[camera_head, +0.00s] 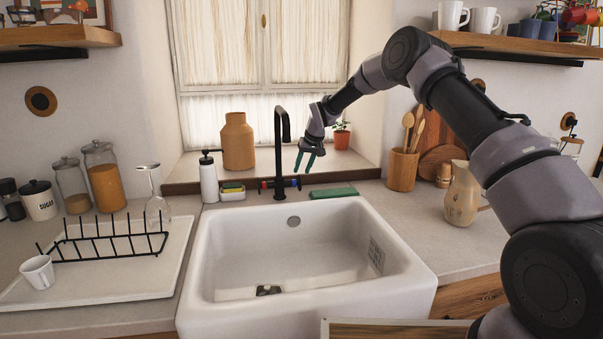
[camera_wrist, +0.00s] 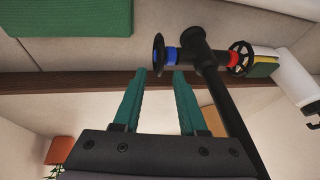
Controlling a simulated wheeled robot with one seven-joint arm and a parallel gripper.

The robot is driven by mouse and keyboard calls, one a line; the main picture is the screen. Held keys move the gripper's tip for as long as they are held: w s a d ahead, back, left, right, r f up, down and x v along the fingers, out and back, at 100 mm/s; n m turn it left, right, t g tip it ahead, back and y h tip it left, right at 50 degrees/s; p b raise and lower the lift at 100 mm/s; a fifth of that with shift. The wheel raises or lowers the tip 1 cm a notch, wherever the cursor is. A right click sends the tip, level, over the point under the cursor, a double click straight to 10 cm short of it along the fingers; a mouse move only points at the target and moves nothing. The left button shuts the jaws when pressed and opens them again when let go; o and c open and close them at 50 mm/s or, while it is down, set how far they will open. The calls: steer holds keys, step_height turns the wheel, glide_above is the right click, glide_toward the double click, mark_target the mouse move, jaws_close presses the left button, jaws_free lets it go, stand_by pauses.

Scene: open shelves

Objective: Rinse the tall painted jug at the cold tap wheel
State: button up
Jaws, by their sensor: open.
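The painted jug (camera_head: 463,196) is cream-coloured and stands upright on the counter right of the sink, well away from my gripper. The black tap (camera_head: 281,150) rises behind the sink; no water shows below its spout. In the wrist view, the cold tap wheel (camera_wrist: 158,54) is black, seen nearly edge-on, beside a blue band. My gripper (camera_head: 304,169) is open and empty, pointing down just right of the tap. In the wrist view, its teal fingertips (camera_wrist: 160,73) lie just short of the wheel, one toward each side. I cannot tell whether they touch it.
The white sink (camera_head: 215,262) is empty. A green block (camera_head: 334,192) and a soap bottle (camera_head: 209,180) flank the tap. A utensil pot (camera_head: 402,170) stands near the jug. A rack (camera_head: 110,245) and a glass stand left. Counter in front of the jug is clear.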

mark_target(296, 183)
steer(key=shift+x, duration=1.2)
jaws_close()
steer(key=shift+s+d+f+t+y, duration=0.15)
steer(key=shift+s+t+y, duration=0.15)
steer(key=shift+t, duration=0.4)
steer(key=shift+s+a+f+t+y, duration=0.1)
steer(key=shift+s+t+y, duration=0.2)
steer(key=shift+t, duration=0.4)
